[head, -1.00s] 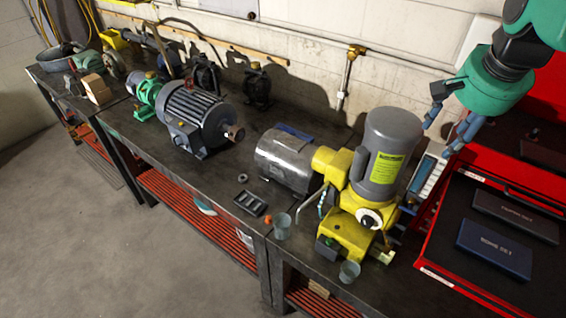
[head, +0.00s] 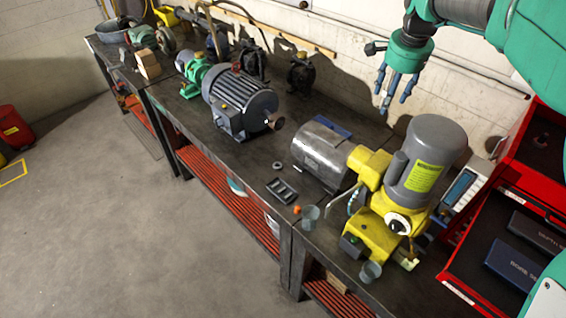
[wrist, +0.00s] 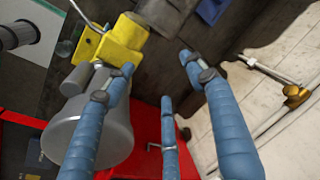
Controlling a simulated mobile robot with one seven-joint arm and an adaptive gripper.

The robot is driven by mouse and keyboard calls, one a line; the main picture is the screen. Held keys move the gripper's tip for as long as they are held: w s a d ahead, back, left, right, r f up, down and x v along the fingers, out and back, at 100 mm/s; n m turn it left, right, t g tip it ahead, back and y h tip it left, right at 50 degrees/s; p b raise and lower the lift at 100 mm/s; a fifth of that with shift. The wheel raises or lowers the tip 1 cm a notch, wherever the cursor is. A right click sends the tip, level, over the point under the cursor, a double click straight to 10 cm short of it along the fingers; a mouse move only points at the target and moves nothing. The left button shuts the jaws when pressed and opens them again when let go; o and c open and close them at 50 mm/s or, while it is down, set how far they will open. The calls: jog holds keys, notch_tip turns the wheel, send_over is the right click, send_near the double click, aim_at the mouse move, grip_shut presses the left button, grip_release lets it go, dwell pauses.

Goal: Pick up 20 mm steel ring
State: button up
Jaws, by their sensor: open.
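A small grey steel ring (head: 277,166) lies flat on the dark workbench (head: 262,178) in the head view. It is just left of the silver motor (head: 323,155) and above the small black slotted tray (head: 283,190). I cannot read its size. My gripper (head: 394,97) is open and empty, its blue fingers pointing down. It hangs high near the wall, above and behind the yellow-and-grey machine, well right of the ring. In the wrist view my gripper (wrist: 158,76) has its fingers spread with nothing between them. I do not see the ring there.
The tall yellow-and-grey machine (head: 425,165) stands between my gripper and the bench front. A dark grey motor (head: 240,103) stands left of the ring. Clear cups (head: 310,215) and an orange piece (head: 297,209) are near the front edge. A red toolbox (head: 480,270) is at the right.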

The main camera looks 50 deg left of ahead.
jog(key=a+f, duration=0.7)
jog(key=a, duration=0.3)
jog(key=m+g+h+p, duration=0.2)
jog(key=m, duration=0.1)
send_over(278, 167)
notch_tip(278, 167, down, 26)
jog(key=shift+f, duration=0.15)
jog(key=shift+f, duration=0.15)
jog(key=shift+f, duration=4.15)
jog(key=shift+s+f, duration=0.15)
jog(key=shift+f, duration=2.45)
